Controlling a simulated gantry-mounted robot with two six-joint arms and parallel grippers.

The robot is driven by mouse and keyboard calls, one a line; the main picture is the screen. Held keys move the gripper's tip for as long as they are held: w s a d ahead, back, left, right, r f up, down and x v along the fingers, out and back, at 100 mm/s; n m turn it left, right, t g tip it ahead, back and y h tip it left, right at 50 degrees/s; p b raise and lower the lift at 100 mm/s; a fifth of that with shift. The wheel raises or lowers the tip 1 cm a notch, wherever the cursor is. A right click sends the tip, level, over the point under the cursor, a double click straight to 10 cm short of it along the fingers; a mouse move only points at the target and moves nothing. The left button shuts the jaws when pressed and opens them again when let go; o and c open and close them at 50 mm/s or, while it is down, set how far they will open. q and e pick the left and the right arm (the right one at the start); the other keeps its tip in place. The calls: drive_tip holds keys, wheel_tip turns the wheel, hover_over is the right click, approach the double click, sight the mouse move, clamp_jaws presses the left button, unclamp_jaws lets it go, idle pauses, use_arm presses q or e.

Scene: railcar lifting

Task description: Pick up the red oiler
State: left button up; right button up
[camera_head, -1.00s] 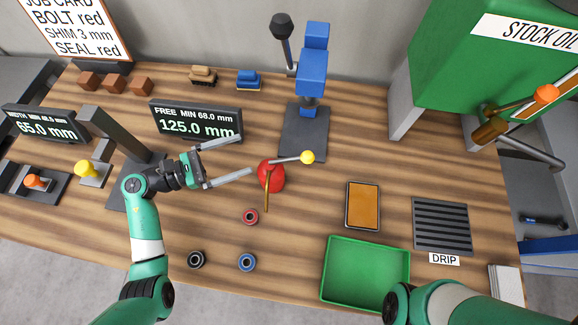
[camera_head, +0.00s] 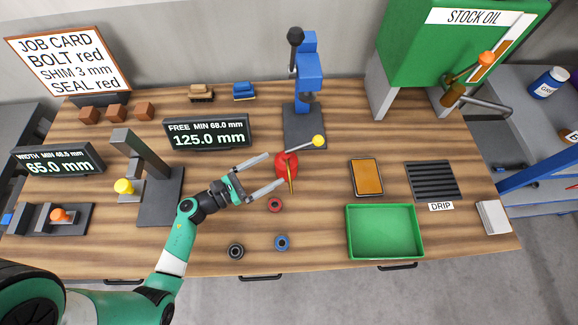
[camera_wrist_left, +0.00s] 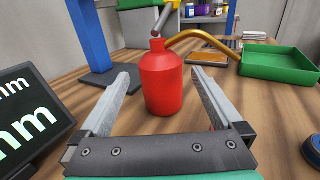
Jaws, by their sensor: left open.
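The red oiler (camera_head: 281,168) stands upright on the wooden bench, in front of the blue press. It has a thin brass spout, and a lever with a yellow ball at its end shows just above it. In the left wrist view the red oiler (camera_wrist_left: 162,85) is straight ahead, between the lines of the two fingers. My left gripper (camera_head: 274,172) is open, with its fingertips reaching to about the oiler's near side. In the wrist view the left gripper's fingers (camera_wrist_left: 163,82) are spread either side of the oiler, with gaps showing. My right gripper is not in view.
A blue press (camera_head: 307,70) stands behind the oiler. Red, blue and black rings (camera_head: 275,205) lie in front. A green tray (camera_head: 384,252), an orange-topped pad (camera_head: 366,177) and a drip grate (camera_head: 433,181) are to the right. A display (camera_head: 207,132) stands left of the oiler.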

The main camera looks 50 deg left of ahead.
sight(295, 156)
use_arm(q)
drive_tip(key=w, duration=0.3)
drive_tip(key=w+d, duration=0.1)
drive_tip(key=w, duration=0.2)
drive_tip(key=w+d, duration=0.1)
drive_tip(key=w, duration=0.2)
drive_tip(key=shift+w+b, duration=0.15)
drive_tip(key=shift+b, duration=0.25)
clamp_jaws()
drive_tip(key=shift+r, duration=0.1)
drive_tip(key=shift+r+p, duration=0.35)
drive_tip(key=shift+r, duration=0.1)
wheel_tip(295, 156, up, 3)
drive_tip(key=shift+f+p, duration=0.1)
drive_tip(key=shift+p, duration=0.85)
drive_tip(key=s+d+r+p, duration=0.3)
drive_tip(key=d+r+p, duration=0.5)
drive_tip(key=d, duration=0.5)
drive_tip(key=shift+d+r, duration=0.35)
drive_tip(key=shift+r, duration=0.3)
